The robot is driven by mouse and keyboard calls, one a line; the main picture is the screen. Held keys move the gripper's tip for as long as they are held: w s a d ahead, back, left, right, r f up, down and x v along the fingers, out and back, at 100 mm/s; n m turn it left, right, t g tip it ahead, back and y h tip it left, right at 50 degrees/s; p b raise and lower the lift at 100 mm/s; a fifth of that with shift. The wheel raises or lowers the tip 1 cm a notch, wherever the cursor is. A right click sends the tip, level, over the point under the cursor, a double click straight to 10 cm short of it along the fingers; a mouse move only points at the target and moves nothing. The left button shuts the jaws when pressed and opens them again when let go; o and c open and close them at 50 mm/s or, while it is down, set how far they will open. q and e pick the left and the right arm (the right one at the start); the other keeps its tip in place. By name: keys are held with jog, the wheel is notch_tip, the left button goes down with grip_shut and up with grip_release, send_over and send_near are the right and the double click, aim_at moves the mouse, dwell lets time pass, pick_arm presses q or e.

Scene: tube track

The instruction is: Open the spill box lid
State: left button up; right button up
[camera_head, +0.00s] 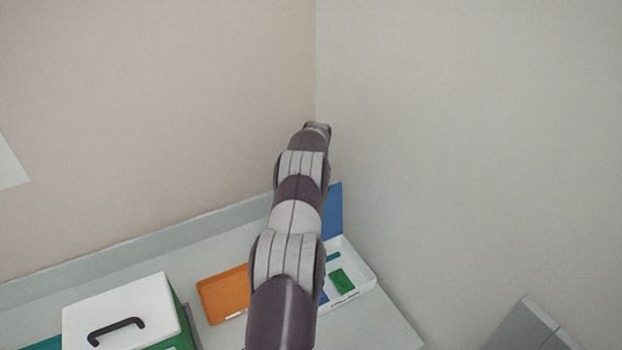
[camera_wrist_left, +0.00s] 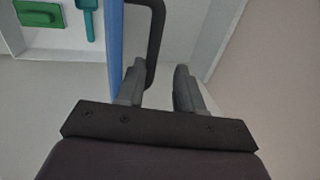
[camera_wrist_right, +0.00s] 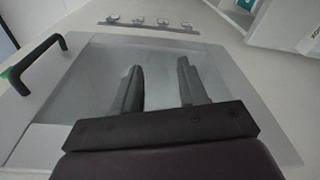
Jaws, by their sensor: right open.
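The spill box (camera_head: 362,273) is an open white box at the back right of the counter, with green items inside. Its blue lid (camera_head: 333,212) stands raised at the back. In the left wrist view the lid (camera_wrist_left: 115,45) shows nearly edge-on, with a black handle (camera_wrist_left: 156,45) on its right side. My left gripper (camera_wrist_left: 160,75) has its fingers apart; the handle's lower end is beside the left finger, and I cannot tell if they touch. In the head view my left arm hides part of the box. My right gripper (camera_wrist_right: 158,80) is open and empty.
An orange tray (camera_head: 224,293) lies left of the spill box. A white-topped green case (camera_head: 125,305) with a black handle stands at the front left. Walls meet close behind the box. Below my right gripper is a grey panel (camera_wrist_right: 90,80) with a black handle (camera_wrist_right: 38,62).

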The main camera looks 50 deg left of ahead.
pick_arm(q)
jog(key=w+p+v, duration=0.1)
jog(key=p+v, duration=0.4)
jog(key=v, duration=0.7)
jog(key=shift+s+r, duration=0.2)
jog(key=shift+s, duration=0.25)
pick_arm(e)
jog(key=r, duration=0.3)
jog(key=a+r, duration=0.1)
jog(key=r, duration=0.1)
jog(key=shift+w, duration=0.15)
pick_arm(q)
jog(key=shift+r, duration=0.1)
pick_arm(e)
jog(key=shift+d, duration=0.25)
